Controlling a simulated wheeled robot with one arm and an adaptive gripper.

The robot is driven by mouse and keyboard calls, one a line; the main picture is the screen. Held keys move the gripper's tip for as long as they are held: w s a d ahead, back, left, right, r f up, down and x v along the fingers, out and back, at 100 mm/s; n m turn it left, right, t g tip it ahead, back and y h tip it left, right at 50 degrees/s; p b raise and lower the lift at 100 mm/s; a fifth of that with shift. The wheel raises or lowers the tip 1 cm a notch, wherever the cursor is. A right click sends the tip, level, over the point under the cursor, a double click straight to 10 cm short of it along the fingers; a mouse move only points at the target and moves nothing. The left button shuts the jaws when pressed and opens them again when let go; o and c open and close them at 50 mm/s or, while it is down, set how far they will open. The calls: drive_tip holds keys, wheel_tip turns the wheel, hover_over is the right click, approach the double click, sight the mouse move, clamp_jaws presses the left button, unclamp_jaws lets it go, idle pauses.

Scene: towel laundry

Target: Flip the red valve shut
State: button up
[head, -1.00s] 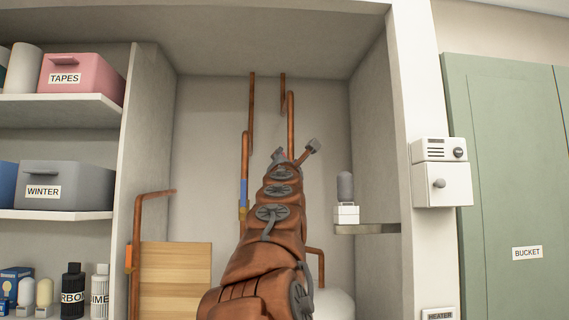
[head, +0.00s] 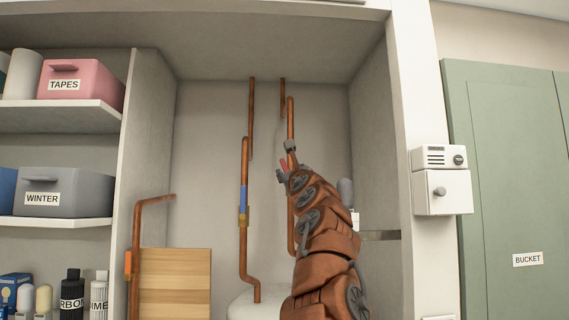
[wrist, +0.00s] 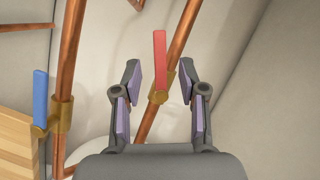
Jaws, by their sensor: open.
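The red valve handle (wrist: 160,62) stands along its copper pipe (wrist: 181,35) on a brass body (wrist: 158,96) in the wrist view. My gripper (wrist: 160,80) is open, with one finger on each side of the red handle and clear space to both. The arm hides the valve body there.
A blue-handled valve (head: 243,199) sits on the pipe to the left; its handle also shows in the wrist view (wrist: 40,98). A wooden board (head: 175,284) leans at lower left. A white tank top (head: 250,302) is below.

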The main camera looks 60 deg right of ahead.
sight(285, 167)
drive_tip(key=p+x, duration=0.3)
drive_tip(key=shift+w+d+r, duration=0.1)
drive_tip(key=shift+w+r, duration=0.1)
drive_tip(key=shift+r, duration=0.2)
drive_tip(key=shift+f+p+x, duration=0.25)
drive_tip(key=shift+p+x, duration=0.9)
drive_tip(key=shift+p, duration=0.1)
clamp_jaws()
